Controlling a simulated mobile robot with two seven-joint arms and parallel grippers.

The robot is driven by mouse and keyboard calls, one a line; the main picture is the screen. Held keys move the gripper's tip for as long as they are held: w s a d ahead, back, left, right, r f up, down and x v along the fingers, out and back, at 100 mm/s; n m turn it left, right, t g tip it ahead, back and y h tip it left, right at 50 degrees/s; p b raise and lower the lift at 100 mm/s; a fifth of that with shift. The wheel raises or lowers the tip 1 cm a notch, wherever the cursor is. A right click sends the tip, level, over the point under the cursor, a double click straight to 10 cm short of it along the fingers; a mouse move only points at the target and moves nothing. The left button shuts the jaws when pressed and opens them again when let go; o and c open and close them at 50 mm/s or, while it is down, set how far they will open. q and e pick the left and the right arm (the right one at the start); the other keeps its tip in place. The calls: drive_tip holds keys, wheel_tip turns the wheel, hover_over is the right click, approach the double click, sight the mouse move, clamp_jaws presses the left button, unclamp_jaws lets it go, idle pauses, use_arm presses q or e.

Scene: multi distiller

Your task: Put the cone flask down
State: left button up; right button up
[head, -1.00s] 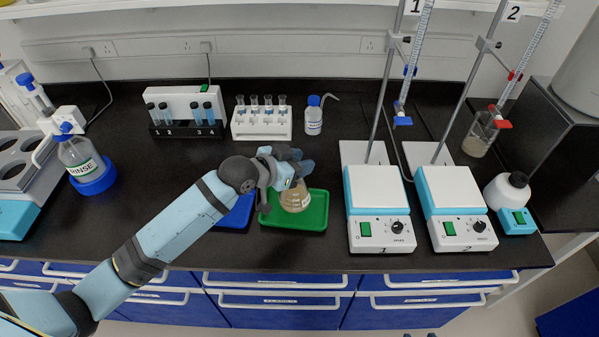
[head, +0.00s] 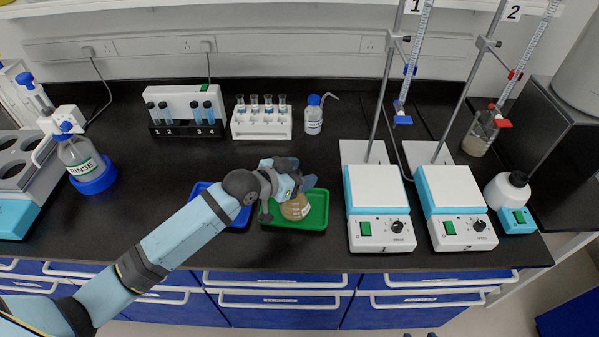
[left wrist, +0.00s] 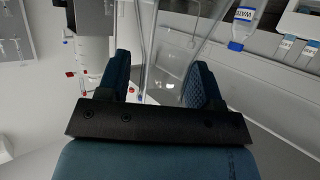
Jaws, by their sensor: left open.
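The cone flask (head: 295,209) holds a brownish liquid and stands upright in the green tray (head: 312,224) in the head view. My left gripper (head: 296,181) is at the flask's upper part, and its fingers and wrist hide the neck. In the left wrist view the two blue fingers (left wrist: 160,85) are apart, with clear glass, seemingly the flask, between and beyond them. The left gripper is open around or beside the neck; I cannot tell whether it touches. My right gripper is not in view.
A blue tray (head: 243,217) lies left of the green one, partly under my arm. Stirrer plates (head: 381,229) with burette stands are to the right. Tube racks (head: 262,124) and a wash bottle (head: 313,116) stand behind. The bench between them is clear.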

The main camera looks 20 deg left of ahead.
use_arm(q)
drive_tip(key=shift+r, duration=0.15)
drive_tip(key=v, duration=1.2)
drive_tip(key=shift+b, duration=0.35)
drive_tip(key=s+d+f+n+y+p, duration=0.2)
drive_tip(key=s+f+n+y+p, duration=0.2)
drive_tip(key=s+f, duration=1.1)
drive_tip(key=s+p, duration=0.1)
drive_tip(key=p, duration=0.1)
drive_tip(key=shift+s+f+p, duration=0.15)
drive_tip(key=shift+f+p, duration=0.05)
drive_tip(key=shift+p, duration=0.15)
